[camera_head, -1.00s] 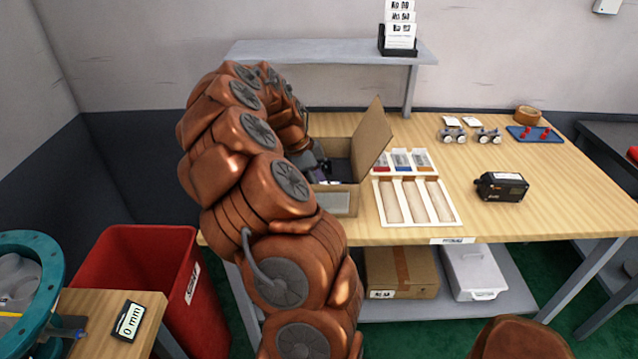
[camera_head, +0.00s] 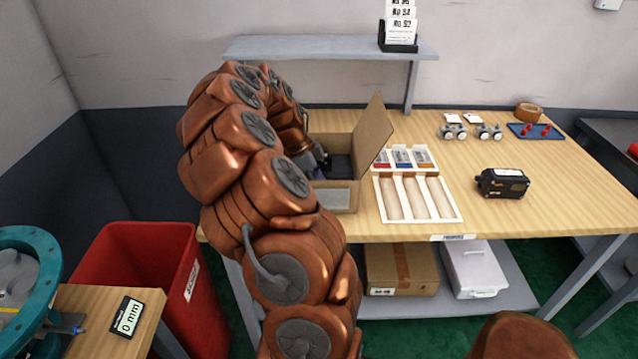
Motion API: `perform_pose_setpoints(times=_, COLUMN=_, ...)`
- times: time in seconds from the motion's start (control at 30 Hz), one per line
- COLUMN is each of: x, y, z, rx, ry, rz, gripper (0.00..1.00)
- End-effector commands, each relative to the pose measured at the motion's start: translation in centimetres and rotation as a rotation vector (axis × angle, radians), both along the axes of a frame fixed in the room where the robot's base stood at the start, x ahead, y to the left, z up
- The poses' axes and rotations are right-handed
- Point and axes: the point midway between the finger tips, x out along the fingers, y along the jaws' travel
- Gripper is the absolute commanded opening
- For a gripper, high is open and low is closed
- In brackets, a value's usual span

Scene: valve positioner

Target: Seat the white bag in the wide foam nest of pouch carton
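The pouch carton (camera_head: 339,198) is an open cardboard box at the left part of the wooden workbench, with its flap (camera_head: 374,138) raised on the right side. Dark foam (camera_head: 341,166) shows inside it. My arm comes down from the left, and my gripper (camera_head: 322,166) is at the carton's left inner part, low in its opening. The fingers are small and mostly hidden by my arm and the carton walls. I cannot make out the white bag, or whether the gripper holds anything. The wide nest cannot be told apart from here.
A white tray (camera_head: 400,214) with long empty slots and small coloured packets stands just right of the carton. A black device (camera_head: 503,183) lies further right. A grey shelf (camera_head: 330,48) is above the bench's back. A red bin (camera_head: 130,270) stands at lower left.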

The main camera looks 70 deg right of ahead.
Motion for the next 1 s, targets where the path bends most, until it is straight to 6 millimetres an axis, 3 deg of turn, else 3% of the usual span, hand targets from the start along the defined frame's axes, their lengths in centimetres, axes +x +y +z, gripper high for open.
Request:
perform_pose_setpoints(times=0.67, x=0.00, y=-0.01, z=-0.80, rx=-0.001, ry=0.000, rz=0.000, gripper=0.22)
perform_pose_setpoints(times=0.7, x=0.00, y=-0.01, z=-0.80, rx=-0.001, ry=0.000, rz=0.000, gripper=0.61)
perform_pose_setpoints(times=0.93, x=0.01, y=-0.02, z=-0.79, rx=-0.001, ry=0.000, rz=0.000, gripper=0.84)
perform_pose_setpoints(times=1.0, x=0.01, y=-0.02, z=-0.79, rx=-0.001, ry=0.000, rz=0.000, gripper=0.86)
